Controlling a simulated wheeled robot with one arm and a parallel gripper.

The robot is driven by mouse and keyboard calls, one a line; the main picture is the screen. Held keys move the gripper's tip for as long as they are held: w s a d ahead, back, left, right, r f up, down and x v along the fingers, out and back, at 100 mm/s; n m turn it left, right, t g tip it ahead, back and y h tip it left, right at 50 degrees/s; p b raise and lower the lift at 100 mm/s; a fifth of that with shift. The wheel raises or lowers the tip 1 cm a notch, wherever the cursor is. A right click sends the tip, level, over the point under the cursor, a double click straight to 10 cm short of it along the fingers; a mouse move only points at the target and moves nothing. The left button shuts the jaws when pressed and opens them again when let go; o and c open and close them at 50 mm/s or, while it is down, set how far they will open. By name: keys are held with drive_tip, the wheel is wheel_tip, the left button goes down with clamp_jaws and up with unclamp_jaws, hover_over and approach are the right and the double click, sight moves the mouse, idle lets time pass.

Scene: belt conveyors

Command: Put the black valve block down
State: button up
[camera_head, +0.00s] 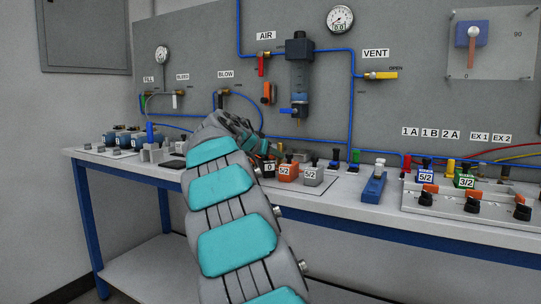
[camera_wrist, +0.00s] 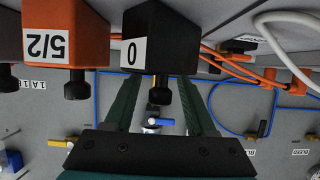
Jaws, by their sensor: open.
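The black valve block (camera_head: 269,169) with a white "0" label stands on the bench in the head view, at the left end of a short row of blocks. In the wrist view the black block (camera_wrist: 172,38) is at the top centre, just past my fingertips. My gripper (camera_wrist: 158,84) is open, with one green finger towards each side of the block; I cannot tell whether they touch it. In the head view my gripper (camera_head: 268,147) is just above and behind the block, partly hidden by my arm.
An orange 5/2 block (camera_head: 288,172) stands close to the right of the black one, with a grey 5/2 block (camera_head: 312,176) beyond. The panel (camera_head: 210,60) with hoses and valves rises behind the bench.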

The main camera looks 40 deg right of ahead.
drive_tip(key=shift+r, duration=0.2)
drive_tip(key=b+v, duration=0.1)
drive_tip(key=v, duration=1.1)
drive_tip(key=shift+s+f, duration=0.1)
